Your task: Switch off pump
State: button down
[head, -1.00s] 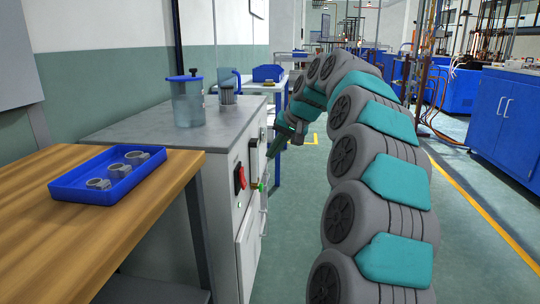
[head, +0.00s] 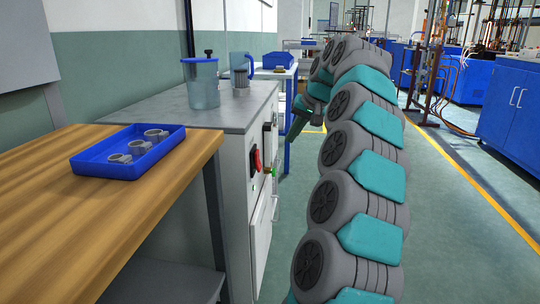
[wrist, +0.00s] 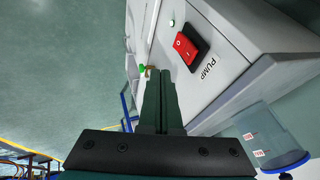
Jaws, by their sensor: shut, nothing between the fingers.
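The pump switch is a red rocker in a black frame on the light grey cabinet's front. It shows in the wrist view (wrist: 186,48) beside the word PUMP (wrist: 208,70), and in the head view (head: 256,159). My gripper (wrist: 161,76) is shut and empty, its fingers pressed together, with the switch up and to the right of the tips in the wrist view. In the head view my gripper (head: 290,141) hangs to the right of the cabinet front, apart from the switch. A small round indicator (wrist: 171,22) sits near the switch; I cannot tell whether it is lit.
A green fitting (head: 273,171) sticks out of the cabinet front near the switch. A lidded clear container (head: 203,85) stands on the cabinet's grey top (head: 150,104). A blue tray (head: 118,169) with small metal parts lies on the wooden table (head: 60,235). Floor is clear right of my arm.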

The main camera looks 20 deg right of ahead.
aim_at(258, 161)
jog(key=w+a+f, duration=0.4)
jog(key=w+f, duration=0.3)
jog(key=f, duration=0.2)
jog(key=shift+a+f, duration=0.25)
jog(key=shift+a, duration=0.1)
jog(key=shift+w, duration=0.1)
